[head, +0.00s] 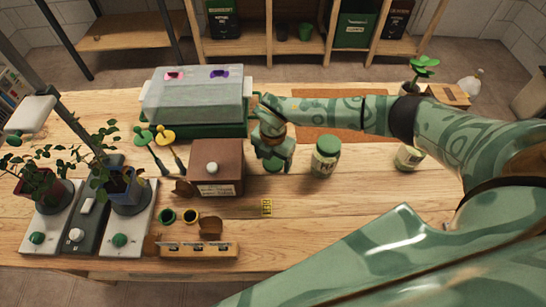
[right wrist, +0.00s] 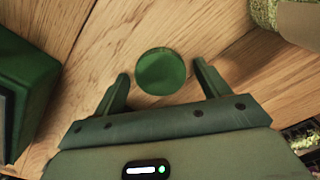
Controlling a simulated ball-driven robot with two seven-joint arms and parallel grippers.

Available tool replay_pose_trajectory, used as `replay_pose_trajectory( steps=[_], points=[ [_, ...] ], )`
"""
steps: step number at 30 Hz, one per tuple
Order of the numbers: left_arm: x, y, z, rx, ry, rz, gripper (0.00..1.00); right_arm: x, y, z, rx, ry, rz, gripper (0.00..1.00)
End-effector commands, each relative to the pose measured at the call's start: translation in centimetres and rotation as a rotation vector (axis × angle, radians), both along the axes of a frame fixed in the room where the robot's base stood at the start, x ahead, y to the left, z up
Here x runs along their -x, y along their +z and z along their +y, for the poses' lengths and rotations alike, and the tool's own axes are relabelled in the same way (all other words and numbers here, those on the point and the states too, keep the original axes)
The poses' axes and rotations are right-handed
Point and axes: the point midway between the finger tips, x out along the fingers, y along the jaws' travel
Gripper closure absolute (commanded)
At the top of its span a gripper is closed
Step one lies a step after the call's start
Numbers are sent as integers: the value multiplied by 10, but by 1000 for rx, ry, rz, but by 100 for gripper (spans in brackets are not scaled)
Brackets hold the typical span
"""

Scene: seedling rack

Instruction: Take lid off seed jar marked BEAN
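A jar with a green lid on top (head: 325,150) stands upright on the table; its label is too small to read surely. A second jar (head: 408,157) stands further right, its top hidden by my arm. My right gripper (head: 274,163) points down left of the first jar. In the right wrist view its fingers (right wrist: 161,78) are apart, with a round green disc, like a lid (right wrist: 161,71), between their tips and gaps on both sides. I cannot tell whether the disc lies on the table. Part of a jar (right wrist: 300,30) shows at top right. My left gripper is not in view.
A brown box (head: 217,170) stands close left of my right gripper. A grey-lidded green container (head: 198,100) is behind it. Potted plants (head: 125,190) stand left, and a small wooden holder (head: 195,250) is at the front. Bare table lies in front of the jars.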

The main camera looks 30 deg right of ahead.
Motion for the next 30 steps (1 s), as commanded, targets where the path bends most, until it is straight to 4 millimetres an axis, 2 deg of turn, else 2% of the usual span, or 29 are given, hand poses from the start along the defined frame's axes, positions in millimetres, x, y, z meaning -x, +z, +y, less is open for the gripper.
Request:
replay_pose_trajectory(
  steps=[4, 7, 15, 21, 25, 30],
  points=[
    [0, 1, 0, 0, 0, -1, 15, 0, 3, 0, 0, 0, 0, 25],
    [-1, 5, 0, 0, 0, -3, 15, -1, 15, -1, 1, 0, -3, 25],
    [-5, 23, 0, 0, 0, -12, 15, -1, 78, 0, 0, 2, -4, 25],
    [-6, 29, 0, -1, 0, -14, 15, -1, 113, 0, 1, 1, -3, 25],
    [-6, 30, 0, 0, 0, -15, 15, 0, 122, -1, 0, 0, -1, 25],
    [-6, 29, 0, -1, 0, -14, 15, 0, 123, 0, 1, 0, -1, 25]
  ],
)
